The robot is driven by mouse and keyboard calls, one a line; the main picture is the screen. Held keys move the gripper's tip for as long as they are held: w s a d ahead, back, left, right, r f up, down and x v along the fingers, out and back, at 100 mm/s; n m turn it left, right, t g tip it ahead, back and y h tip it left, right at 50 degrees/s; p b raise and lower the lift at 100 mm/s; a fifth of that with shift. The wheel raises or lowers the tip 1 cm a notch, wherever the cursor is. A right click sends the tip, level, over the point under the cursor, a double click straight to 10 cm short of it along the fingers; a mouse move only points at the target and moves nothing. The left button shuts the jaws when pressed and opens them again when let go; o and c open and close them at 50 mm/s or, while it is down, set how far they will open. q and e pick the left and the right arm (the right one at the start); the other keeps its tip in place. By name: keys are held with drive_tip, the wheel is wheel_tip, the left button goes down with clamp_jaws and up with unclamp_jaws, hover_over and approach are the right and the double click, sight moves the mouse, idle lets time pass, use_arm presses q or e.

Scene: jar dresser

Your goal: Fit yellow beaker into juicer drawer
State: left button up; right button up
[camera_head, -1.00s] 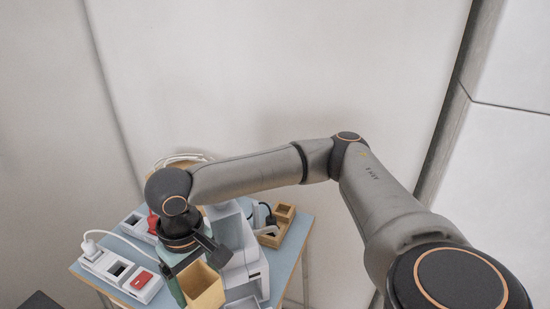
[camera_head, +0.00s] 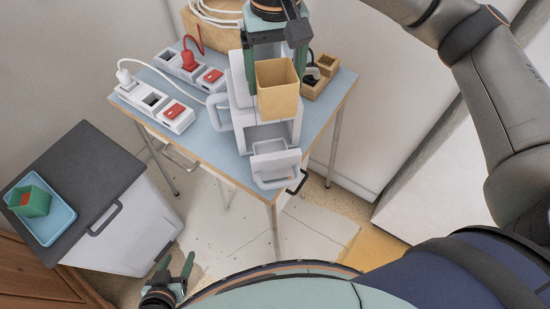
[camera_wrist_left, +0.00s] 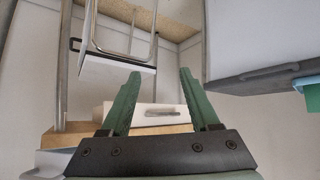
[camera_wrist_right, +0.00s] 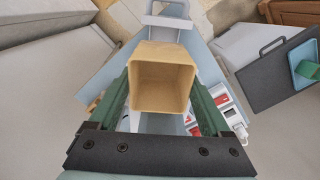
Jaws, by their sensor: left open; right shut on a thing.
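The yellow beaker (camera_head: 278,102), a tan square cup with an open top, is held by my right gripper (camera_head: 277,72) above the table. In the right wrist view the beaker (camera_wrist_right: 162,82) sits between the two green fingers, its opening facing the camera. The white juicer (camera_head: 242,92) stands behind and below it, partly hidden by beaker and gripper. Its drawer (camera_head: 275,166) is pulled out at the front, below the beaker; the beaker is apart from it. My left gripper (camera_head: 175,264) is open and empty, low near my base, away from the table.
The blue table (camera_head: 218,142) also holds power strips (camera_head: 158,106) with red switches, a cable and a wooden box (camera_head: 212,36). A small wooden organizer (camera_head: 326,66) stands right of the juicer. A grey-topped cabinet (camera_head: 88,172) at left bears a blue tray (camera_head: 50,232) with a green cup.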

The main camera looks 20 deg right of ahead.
drive_tip(key=shift+a+r, duration=0.1)
drive_tip(key=shift+a, duration=0.25)
drive_tip(key=shift+f+b, duration=0.3)
drive_tip(key=shift+f, duration=0.05)
wheel_tip(320, 180, down, 13)
drive_tip(key=shift+s+r+b, duration=0.1)
drive_tip(key=shift+b, duration=0.9)
clamp_jaws()
wheel_tip(320, 180, down, 3)
drive_tip(key=shift+f+b, duration=0.2)
drive_tip(key=shift+b, duration=0.1)
drive_tip(key=shift+f, duration=0.4)
drive_tip(key=o, duration=1.2)
unclamp_jaws()
drive_tip(key=shift+r, duration=0.1)
drive_tip(key=shift+c, duration=0.2)
use_arm(q)
drive_tip(key=shift+w+d+f+h, duration=0.3)
drive_tip(key=shift+w+d+f, duration=0.35)
drive_tip(key=shift+d+f, duration=0.3)
use_arm(e)
drive_tip(key=shift+a, duration=0.1)
